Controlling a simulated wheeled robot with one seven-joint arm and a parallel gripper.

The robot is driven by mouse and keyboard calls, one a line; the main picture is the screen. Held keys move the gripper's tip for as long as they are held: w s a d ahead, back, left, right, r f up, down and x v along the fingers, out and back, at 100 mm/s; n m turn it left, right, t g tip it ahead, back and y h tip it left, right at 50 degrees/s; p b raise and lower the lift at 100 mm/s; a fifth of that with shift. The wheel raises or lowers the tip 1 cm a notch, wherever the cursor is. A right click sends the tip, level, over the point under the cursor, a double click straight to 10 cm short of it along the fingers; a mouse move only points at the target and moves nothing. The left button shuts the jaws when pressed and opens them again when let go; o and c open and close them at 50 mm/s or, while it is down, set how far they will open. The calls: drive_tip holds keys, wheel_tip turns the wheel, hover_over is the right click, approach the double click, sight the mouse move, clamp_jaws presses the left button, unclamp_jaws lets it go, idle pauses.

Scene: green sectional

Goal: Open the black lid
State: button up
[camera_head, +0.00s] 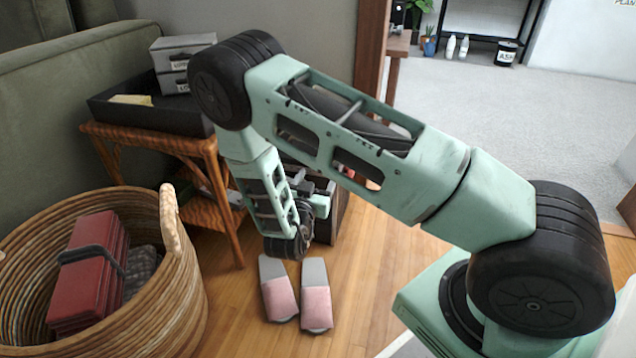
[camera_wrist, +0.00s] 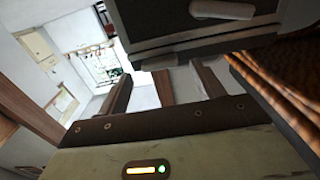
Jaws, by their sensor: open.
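A dark box-like thing with a black face (camera_wrist: 160,14) fills the top of the wrist view, with a pale handle-like bar (camera_wrist: 222,10) on it and a grey rim below. It may bear the black lid; I cannot tell where lid and body part. My gripper (camera_wrist: 163,82) is open, its two fingers pointing up the picture toward the grey rim, with nothing seen held between them. Contact cannot be told. In the head view my gripper (camera_head: 318,196) hangs low beside the wicker side table, in front of a dark brown box (camera_head: 335,215) that my arm partly hides.
The wicker table (camera_head: 150,140) bears a black tray (camera_head: 105,112) and grey boxes (camera_head: 180,45). A large basket (camera_head: 185,300) with red books (camera_head: 90,270) stands front left. Pink-and-grey slippers (camera_head: 315,306) lie below my wrist. The green sofa (camera_head: 40,120) is behind. Open carpet lies right.

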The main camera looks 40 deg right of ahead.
drive_tip(key=shift+x, duration=1)
